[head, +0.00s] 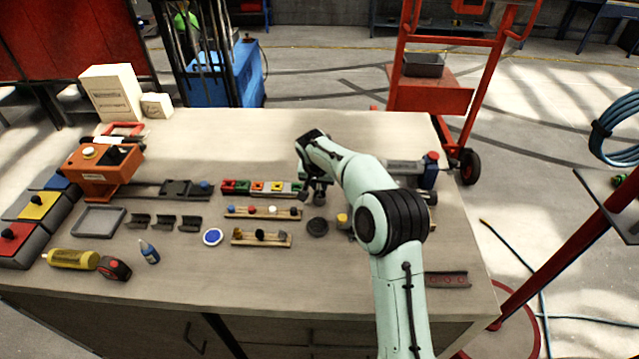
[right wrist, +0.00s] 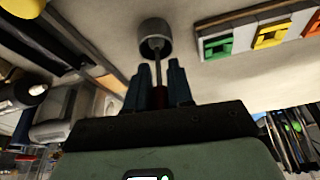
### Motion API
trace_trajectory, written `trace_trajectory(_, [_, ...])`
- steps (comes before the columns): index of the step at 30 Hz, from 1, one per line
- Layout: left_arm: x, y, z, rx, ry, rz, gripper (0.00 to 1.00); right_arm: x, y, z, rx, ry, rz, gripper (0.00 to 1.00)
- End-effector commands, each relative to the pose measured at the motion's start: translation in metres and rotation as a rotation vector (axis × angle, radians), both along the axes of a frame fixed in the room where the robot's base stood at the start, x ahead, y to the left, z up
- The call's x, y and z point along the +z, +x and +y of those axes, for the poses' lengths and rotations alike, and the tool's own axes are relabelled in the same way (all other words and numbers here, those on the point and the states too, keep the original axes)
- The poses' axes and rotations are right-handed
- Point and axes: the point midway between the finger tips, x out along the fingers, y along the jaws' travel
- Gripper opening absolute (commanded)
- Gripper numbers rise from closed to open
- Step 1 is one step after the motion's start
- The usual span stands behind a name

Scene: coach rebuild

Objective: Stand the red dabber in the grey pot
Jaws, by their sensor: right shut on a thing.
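My right gripper (head: 319,197) is over the middle of the bench, pointing down. A thin grey stem runs out from between the fingers toward the grey pot (right wrist: 154,29), a small round pot with a dark mouth. The stem's end overlaps the mouth; I cannot tell how deep it sits inside. In the head view my gripper and arm hide the dabber and pot. My left gripper is not in view.
A rail of coloured blocks (head: 260,188) lies just left of the gripper. Wooden racks (head: 240,212) with small knobs and a black disc (head: 317,227) lie nearer the front. An orange machine (head: 100,172) stands at the left.

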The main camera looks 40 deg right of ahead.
Motion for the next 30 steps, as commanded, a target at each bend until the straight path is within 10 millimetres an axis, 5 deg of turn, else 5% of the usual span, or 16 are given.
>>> trace_trajectory(3, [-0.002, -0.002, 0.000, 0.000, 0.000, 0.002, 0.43, -0.004, 0.000, 0.000, 0.001, -0.001, 0.001, 0.00])
trace_trajectory(4, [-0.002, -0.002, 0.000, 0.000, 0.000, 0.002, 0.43, -0.004, 0.000, 0.000, 0.000, 0.000, 0.000, 0.28])
trace_trajectory(6, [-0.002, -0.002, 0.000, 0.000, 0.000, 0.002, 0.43, -0.003, 0.000, 0.000, 0.000, 0.000, 0.000, 0.47])
trace_trajectory(18, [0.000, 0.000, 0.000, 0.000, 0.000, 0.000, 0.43, 0.006, 0.000, 0.001, 0.001, 0.000, -0.003, 0.47])
trace_trajectory(30, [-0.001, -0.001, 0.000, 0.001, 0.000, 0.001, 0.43, 0.080, -0.019, 0.023, 0.002, -0.001, -0.004, 0.47])
